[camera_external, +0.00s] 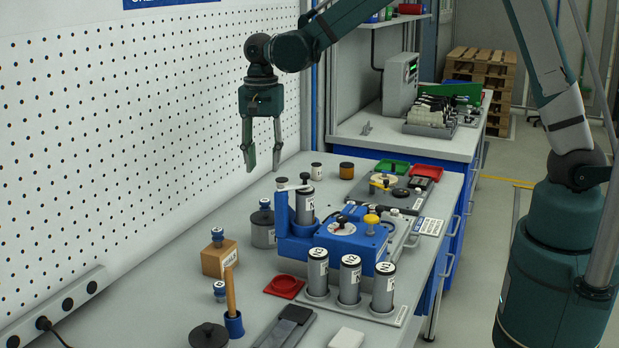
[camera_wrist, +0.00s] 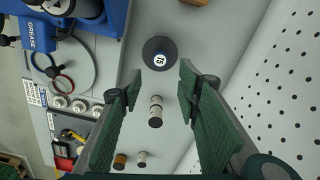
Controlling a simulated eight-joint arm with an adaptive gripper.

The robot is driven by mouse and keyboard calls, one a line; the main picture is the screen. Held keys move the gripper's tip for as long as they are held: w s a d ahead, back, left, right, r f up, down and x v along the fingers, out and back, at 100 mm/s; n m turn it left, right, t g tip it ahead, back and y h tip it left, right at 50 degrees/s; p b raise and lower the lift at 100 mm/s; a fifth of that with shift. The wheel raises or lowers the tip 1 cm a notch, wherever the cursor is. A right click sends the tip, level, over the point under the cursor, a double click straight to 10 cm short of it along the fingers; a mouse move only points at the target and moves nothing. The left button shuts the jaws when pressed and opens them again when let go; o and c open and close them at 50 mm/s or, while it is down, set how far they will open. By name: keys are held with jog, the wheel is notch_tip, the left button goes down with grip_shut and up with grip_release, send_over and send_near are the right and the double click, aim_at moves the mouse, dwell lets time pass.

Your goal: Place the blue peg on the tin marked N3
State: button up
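My gripper (camera_external: 262,168) is open and empty, high above the bench beside the pegboard. In the wrist view its green fingers (camera_wrist: 158,90) stand wide apart. A blue peg with a pale top (camera_external: 217,237) stands on a cardboard box. A similar small blue piece (camera_external: 219,290) stands on the bench in front of it. A grey tin (camera_external: 263,232) has a dark blue knob or peg on top; from above, its dark round top (camera_wrist: 148,44) bears a pale marked disc. Three labelled grey cylinders (camera_external: 350,278) stand in a rack at the right. I cannot clearly read N3 anywhere.
A blue fixture (camera_external: 325,250) with a raised grey cylinder stands beside the tin. A wooden handle (camera_external: 230,290) rises from a blue holder at the front. A red dish (camera_external: 284,286) and dark disc (camera_external: 208,336) lie nearby. An orange jar (camera_external: 346,170) stands farther back.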

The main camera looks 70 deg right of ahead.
jog(key=s+d+r+n+t, duration=0.3)
jog(key=s+r+n, duration=0.4)
jog(key=s+r, duration=0.9)
jog(key=s+d+n+t, duration=0.1)
jog(key=s+n, duration=0.3)
jog(key=s, duration=0.7)
jog(key=s+d+f+n+t, duration=0.1)
jog(key=s+n+t, duration=0.2)
jog(key=s, duration=0.8)
jog(key=shift+f+n, duration=0.3)
jog(key=shift+n, duration=0.2)
